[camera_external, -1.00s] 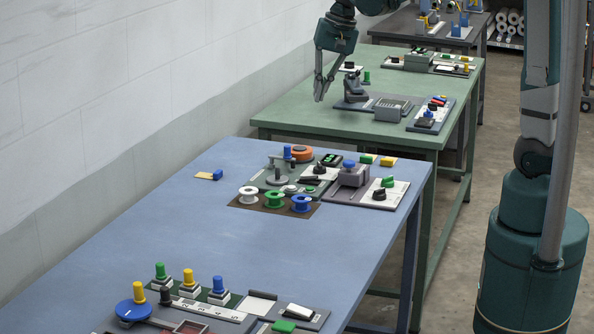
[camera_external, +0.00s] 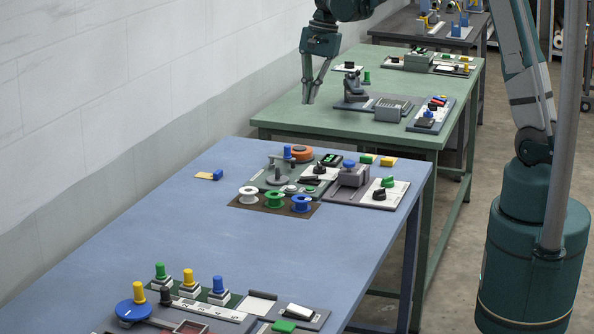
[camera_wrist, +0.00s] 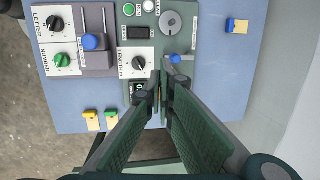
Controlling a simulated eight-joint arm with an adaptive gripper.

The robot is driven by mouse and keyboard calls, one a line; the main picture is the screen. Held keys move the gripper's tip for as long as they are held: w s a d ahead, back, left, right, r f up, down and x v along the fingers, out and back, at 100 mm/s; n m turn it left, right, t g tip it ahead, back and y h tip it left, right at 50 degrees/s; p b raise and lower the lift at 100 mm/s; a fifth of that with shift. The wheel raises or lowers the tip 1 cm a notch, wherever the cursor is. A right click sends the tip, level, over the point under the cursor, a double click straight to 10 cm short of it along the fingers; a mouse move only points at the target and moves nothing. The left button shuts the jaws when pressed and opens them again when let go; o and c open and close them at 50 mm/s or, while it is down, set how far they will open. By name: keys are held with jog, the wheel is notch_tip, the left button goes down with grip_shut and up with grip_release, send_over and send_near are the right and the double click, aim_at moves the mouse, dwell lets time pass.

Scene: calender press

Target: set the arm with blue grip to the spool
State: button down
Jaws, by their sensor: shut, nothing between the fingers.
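A grey disc with a post (camera_external: 277,176) is on the same panel and shows as a grey disc in the wrist view (camera_wrist: 171,23).
A grey box with a blue knob (camera_external: 350,170) and a plate with green and black knobs (camera_external: 384,190) lie right of the panel. A small blue block (camera_external: 217,174) lies left. The green table (camera_external: 300,113) stands behind. The blue table's middle is clear.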

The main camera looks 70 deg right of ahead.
jog(key=w+d+f+m+p, duration=0.2)
jog(key=d+f, duration=0.4)
jog(key=d, duration=0.3)
jog(key=shift+w+f+m+g+y, duration=0.15)
jog(key=shift+w+m+g+y, duration=0.25)
jog(key=shift+m, duration=0.4)
jog(key=shift+f, duration=0.1)
jog(key=x, duration=0.9)
jog(key=shift+a+f, duration=0.2)
jog(key=shift+f, duration=0.2)
jog(key=shift+w+a, duration=0.15)
jog(key=shift+a, duration=0.35)
jog(key=shift+w+a, duration=0.15)
jog(key=shift+a, duration=0.4)
jog(key=shift+w+a, duration=0.3)
jog(key=shift+a, duration=0.55)
